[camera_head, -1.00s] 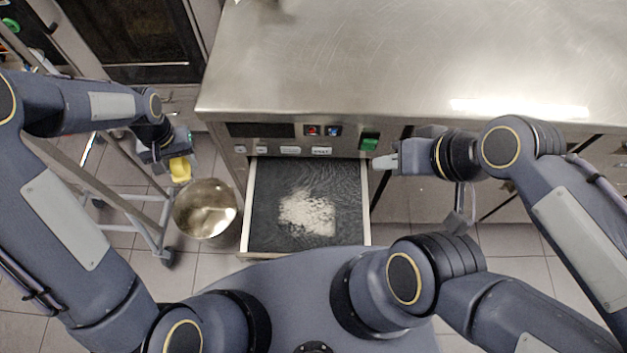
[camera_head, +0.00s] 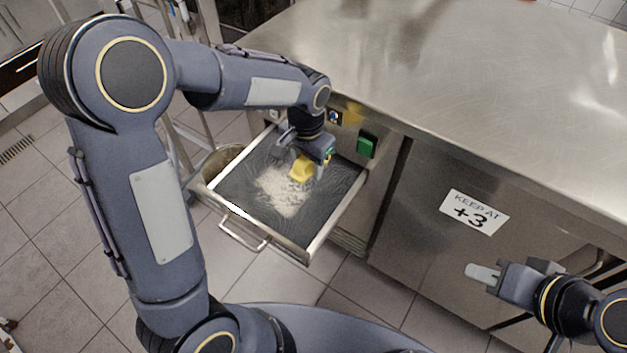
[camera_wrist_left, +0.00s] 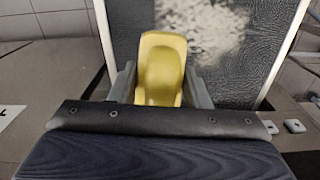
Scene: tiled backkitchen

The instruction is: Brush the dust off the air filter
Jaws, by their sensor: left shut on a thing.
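The air filter (camera_head: 325,213) is a dark mesh panel in a pulled-out, metal-framed drawer below the counter. A pale patch of dust (camera_head: 278,190) lies on its middle; dust and mesh also show in the left wrist view (camera_wrist_left: 235,62). My left gripper (camera_head: 306,160) is shut on a yellow brush (camera_head: 301,169), over the filter near the dust's upper right edge. The brush (camera_wrist_left: 160,70) sits between the fingers in the left wrist view. Its bristles are hidden, so contact is unclear. My right gripper (camera_head: 484,273) is off to the right, before the cabinet, seen side-on; its opening is unclear.
The steel counter (camera_head: 430,90) extends above and to the right of the drawer. A green switch (camera_head: 367,145) is on its front panel. A metal bin (camera_head: 222,158) stands left of the drawer, partly hidden. The drawer handle (camera_head: 245,232) sticks out in front. Tiled floor is open at left.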

